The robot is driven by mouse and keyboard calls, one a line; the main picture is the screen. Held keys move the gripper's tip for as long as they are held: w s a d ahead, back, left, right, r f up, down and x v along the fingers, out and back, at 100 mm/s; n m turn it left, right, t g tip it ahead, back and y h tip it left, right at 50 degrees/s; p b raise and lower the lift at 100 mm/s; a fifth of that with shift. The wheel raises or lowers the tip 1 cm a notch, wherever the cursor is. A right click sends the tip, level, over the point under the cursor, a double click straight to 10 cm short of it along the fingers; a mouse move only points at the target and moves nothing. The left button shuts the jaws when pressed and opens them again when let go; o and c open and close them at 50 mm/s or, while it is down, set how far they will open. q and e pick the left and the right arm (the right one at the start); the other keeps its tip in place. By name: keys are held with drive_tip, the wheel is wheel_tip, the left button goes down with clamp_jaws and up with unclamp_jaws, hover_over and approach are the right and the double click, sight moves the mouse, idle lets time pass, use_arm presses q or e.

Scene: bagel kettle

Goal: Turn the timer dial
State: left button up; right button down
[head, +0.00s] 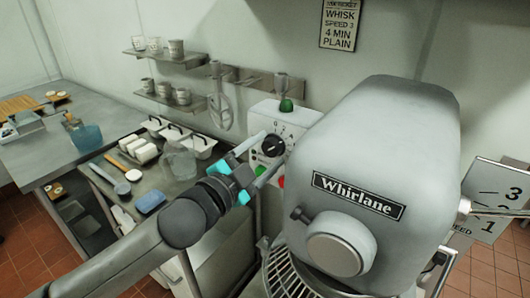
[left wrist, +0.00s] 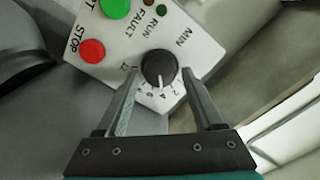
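The timer dial (head: 273,145) is a black round knob on a pale control panel beside the large grey Whirlane mixer (head: 400,160). In the left wrist view the dial (left wrist: 159,68) has numbers around it and the word MIN on the panel (left wrist: 190,50). My left gripper (head: 249,158) is open in front of the panel. In the left wrist view its two fingers (left wrist: 157,92) stand apart, one on each side of the dial's lower part. I cannot tell whether either finger touches the dial. My right gripper is not in view.
A green button (left wrist: 115,8) and a red stop button (left wrist: 92,51) sit close to the dial. A sign (head: 340,24) on the wall reads WHISK, SPEED 3, 4 MIN, PLAIN. A counter with white tubs (head: 200,147) stands at the left.

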use_arm(q)
drive_tip(key=shift+o, duration=0.6)
drive_tip(key=b+v, duration=0.2)
drive_tip(key=v, duration=1.3)
drive_tip(key=shift+s, duration=0.1)
